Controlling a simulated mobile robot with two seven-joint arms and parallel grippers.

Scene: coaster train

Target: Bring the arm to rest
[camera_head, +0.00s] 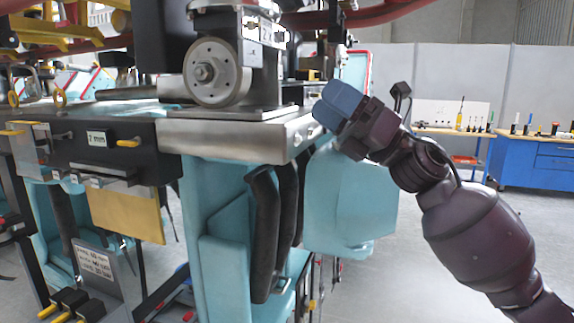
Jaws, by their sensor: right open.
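My right arm (474,236) comes in from the lower right and reaches up and left, dark maroon in colour. Its gripper (326,112) has blue fingertips and is open, with nothing seen in it. The fingertips are in front of or close to the right end of the steel ledge (230,137) of the coaster train; whether they touch it I cannot tell. The gap between the fingers is hard to make out from this angle. My left gripper is not in view.
The teal train frame (225,230) fills the left and middle, with a grey wheel (217,72) on top and black hoses (266,230) below. A blue workbench (535,162) with tools stands far right. The floor between is clear.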

